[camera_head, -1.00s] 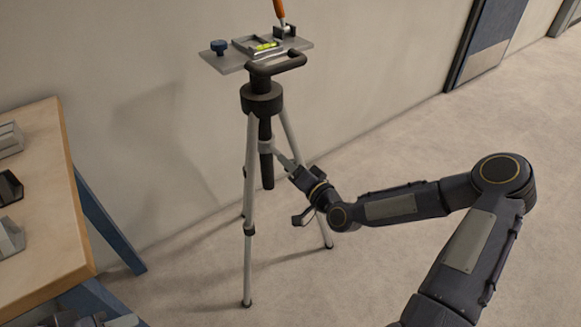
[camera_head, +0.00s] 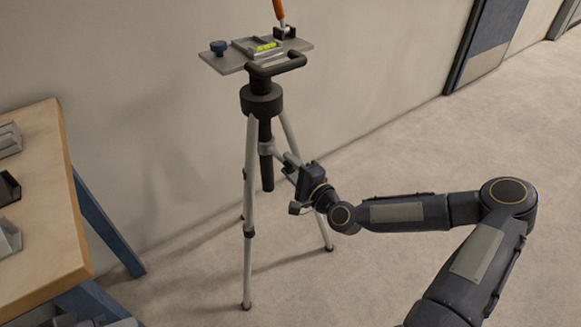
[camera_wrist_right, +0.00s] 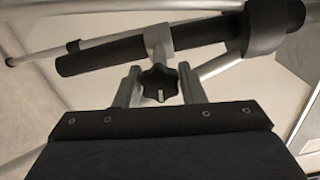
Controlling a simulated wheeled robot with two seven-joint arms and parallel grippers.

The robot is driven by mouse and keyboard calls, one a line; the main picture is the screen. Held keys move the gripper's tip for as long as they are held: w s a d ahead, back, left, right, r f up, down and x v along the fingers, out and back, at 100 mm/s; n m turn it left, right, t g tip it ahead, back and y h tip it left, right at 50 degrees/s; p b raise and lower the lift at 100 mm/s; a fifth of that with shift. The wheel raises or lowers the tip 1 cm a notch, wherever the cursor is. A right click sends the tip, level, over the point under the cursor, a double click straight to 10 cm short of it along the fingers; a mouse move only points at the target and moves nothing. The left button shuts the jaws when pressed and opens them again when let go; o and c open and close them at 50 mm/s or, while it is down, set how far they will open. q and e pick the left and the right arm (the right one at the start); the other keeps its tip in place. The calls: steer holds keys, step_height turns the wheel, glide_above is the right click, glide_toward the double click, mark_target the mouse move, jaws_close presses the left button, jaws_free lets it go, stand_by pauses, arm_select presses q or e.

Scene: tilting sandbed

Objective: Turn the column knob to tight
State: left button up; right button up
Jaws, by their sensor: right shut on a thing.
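The tripod (camera_head: 248,215) stands on the floor with a dark centre column (camera_head: 266,170) hanging between its legs. The black lobed column knob (camera_wrist_right: 158,83) sits on a grey collar (camera_wrist_right: 160,45) around that column. My right gripper (camera_head: 285,160) reaches the column from the right. In the right wrist view its two grey fingers (camera_wrist_right: 159,86) stand on either side of the knob, and it is shut on it. The knob is too small to make out in the head view. My left gripper is not in view.
The tripod's top plate (camera_head: 230,64) carries a bubble level (camera_head: 266,47), a blue knob (camera_head: 219,47) and an orange-handled tool (camera_head: 279,10). A wooden bench (camera_head: 50,200) with grey parts stands at the left. A wall is behind; the floor at right is clear.

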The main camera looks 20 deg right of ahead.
steer(key=shift+m, duration=0.3)
steer(key=o, duration=1)
steer(key=shift+c, duration=0.2)
steer(key=p+v, duration=0.1)
steer(key=v, duration=0.7)
steer(key=shift+w, duration=0.1)
